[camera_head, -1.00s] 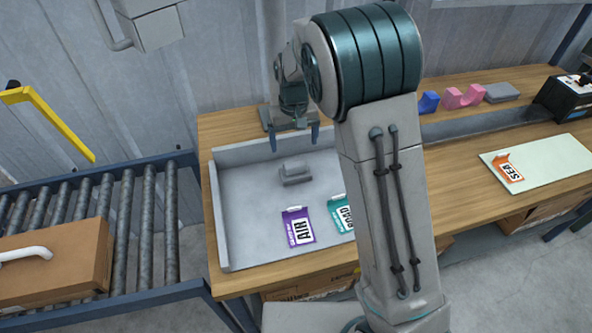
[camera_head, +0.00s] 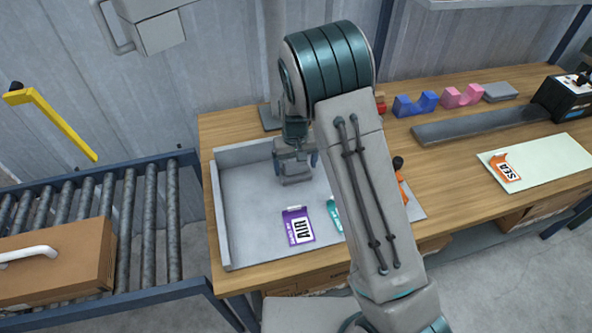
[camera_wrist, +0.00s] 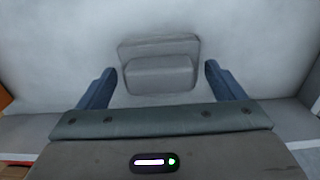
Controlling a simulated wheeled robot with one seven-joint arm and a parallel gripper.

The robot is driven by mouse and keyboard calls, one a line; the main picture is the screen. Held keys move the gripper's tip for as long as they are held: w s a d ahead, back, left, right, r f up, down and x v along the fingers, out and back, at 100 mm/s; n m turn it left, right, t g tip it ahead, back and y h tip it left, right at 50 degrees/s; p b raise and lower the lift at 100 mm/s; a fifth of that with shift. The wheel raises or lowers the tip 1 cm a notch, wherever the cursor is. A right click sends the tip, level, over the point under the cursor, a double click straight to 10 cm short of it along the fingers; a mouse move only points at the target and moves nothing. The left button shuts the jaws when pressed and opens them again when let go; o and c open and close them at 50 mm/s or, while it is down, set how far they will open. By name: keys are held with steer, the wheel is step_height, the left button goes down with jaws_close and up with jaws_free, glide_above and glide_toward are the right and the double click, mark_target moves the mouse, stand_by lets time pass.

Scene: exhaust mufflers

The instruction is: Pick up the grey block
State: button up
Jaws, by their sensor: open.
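The grey block (camera_head: 293,176) sits on the floor of the grey tray (camera_head: 240,215), towards its back wall. In the wrist view the block (camera_wrist: 160,68) has a raised step on a wider base and lies ahead of and between my two blue fingers. My gripper (camera_head: 296,161) is directly over the block in the head view and partly hides it. My gripper (camera_wrist: 158,85) is open, with a gap between each finger and the block's sides. Whether the fingertips are level with the block I cannot tell.
A purple AIR tag (camera_head: 298,226) and a partly hidden teal tag (camera_head: 335,214) lie in the tray. An orange tool (camera_head: 401,185) is beside my arm. Blue (camera_head: 415,104) and pink (camera_head: 462,96) holders stand at the back. A roller conveyor with a box (camera_head: 60,262) is at left.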

steer(key=c, duration=1.1)
steer(key=shift+r, duration=0.1)
